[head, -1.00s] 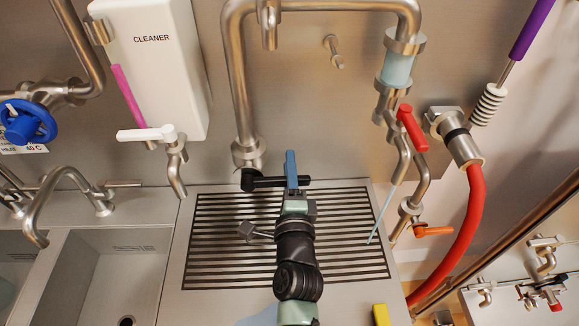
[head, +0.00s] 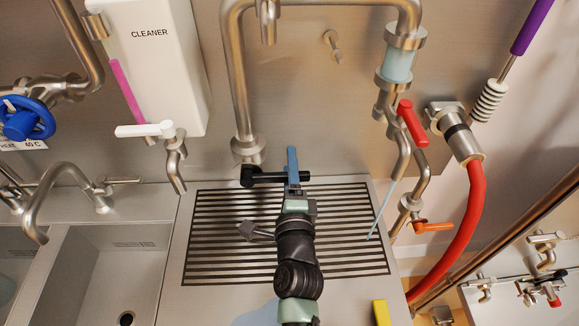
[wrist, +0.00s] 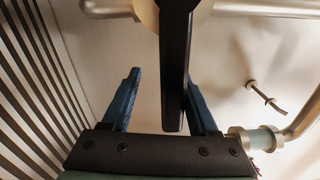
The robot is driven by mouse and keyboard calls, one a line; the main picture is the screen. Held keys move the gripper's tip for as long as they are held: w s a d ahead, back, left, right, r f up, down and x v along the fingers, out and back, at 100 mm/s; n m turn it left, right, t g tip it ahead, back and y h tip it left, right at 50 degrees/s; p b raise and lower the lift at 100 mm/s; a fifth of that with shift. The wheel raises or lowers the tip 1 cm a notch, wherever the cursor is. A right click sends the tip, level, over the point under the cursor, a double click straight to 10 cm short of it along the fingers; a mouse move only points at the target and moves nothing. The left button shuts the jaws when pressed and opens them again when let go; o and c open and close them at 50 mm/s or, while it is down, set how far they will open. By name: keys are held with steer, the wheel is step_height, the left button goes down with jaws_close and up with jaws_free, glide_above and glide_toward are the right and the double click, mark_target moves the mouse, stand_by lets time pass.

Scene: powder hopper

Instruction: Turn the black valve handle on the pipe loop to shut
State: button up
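The black valve handle (head: 268,178) sits at the foot of the steel pipe loop (head: 241,90) and points to the right, roughly across the pipe. My gripper (head: 292,165) is at the handle's free end, above the grate. In the wrist view my gripper (wrist: 163,82) has its two blue fingers apart. The black handle (wrist: 176,60) reaches in between them, overlapping the right finger, with a clear gap to the left finger. I cannot tell whether the right finger touches it.
A slatted drain grate (head: 345,265) lies below my arm. A white cleaner dispenser (head: 155,65) hangs at left above a sink (head: 100,270). Red-handled (head: 411,122) and orange-handled (head: 432,227) valves and a red hose (head: 470,225) are at right.

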steer(key=s+b, duration=0.2)
steer(key=s, duration=1.1)
steer(key=shift+b, duration=0.3)
stand_by(0.3)
steer(key=w+a+r+n+y, duration=0.1)
steer(key=w+a+r+n, duration=0.1)
steer(key=w+r+n, duration=0.3)
steer(key=w+a+r+n+y, duration=0.2)
steer(key=a+r+n, duration=0.1)
steer(key=r+n, duration=0.4)
step_height(320, 180, up, 12)
steer(key=w+d+n+h, duration=0.2)
steer(key=n+h, duration=0.1)
steer(key=n, duration=0.4)
steer(key=s+r+t, duration=0.4)
steer(key=s+r, duration=0.2)
steer(key=r, duration=0.6)
steer(key=s+r+t, duration=0.5)
steer(key=s+r, duration=0.2)
steer(key=r, duration=0.5)
steer(key=shift+s+d+r, duration=0.15)
steer(key=shift+s+r, duration=0.1)
steer(key=shift+r, duration=0.1)
